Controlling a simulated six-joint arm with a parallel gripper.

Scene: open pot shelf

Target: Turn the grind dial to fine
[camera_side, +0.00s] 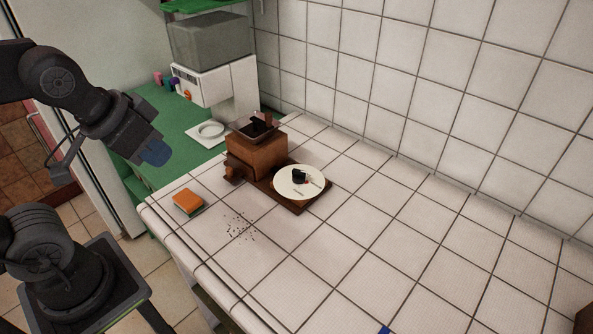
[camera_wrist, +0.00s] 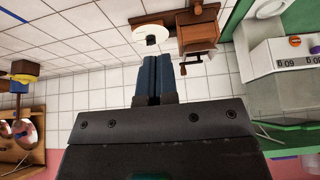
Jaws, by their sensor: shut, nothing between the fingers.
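The wooden grinder (camera_side: 257,153) stands on the tiled counter, with an open hopper on top. To its right on its dark wooden base is a round white dial (camera_side: 286,188) with a small black knob (camera_side: 299,175) on it. The dial's marks are too small to read. In the wrist view the dial (camera_wrist: 150,46) and the grinder (camera_wrist: 198,38) lie beyond my fingertips. My gripper (camera_side: 155,153) is raised to the left of the grinder, well apart from it. Its blue fingers (camera_wrist: 158,75) are together and empty.
An orange sponge (camera_side: 188,201) and scattered dark grounds (camera_side: 240,228) lie left of and in front of the grinder. A white machine (camera_side: 226,83) and a small plate (camera_side: 210,129) stand behind it on the green counter. The white counter to the right is mostly clear.

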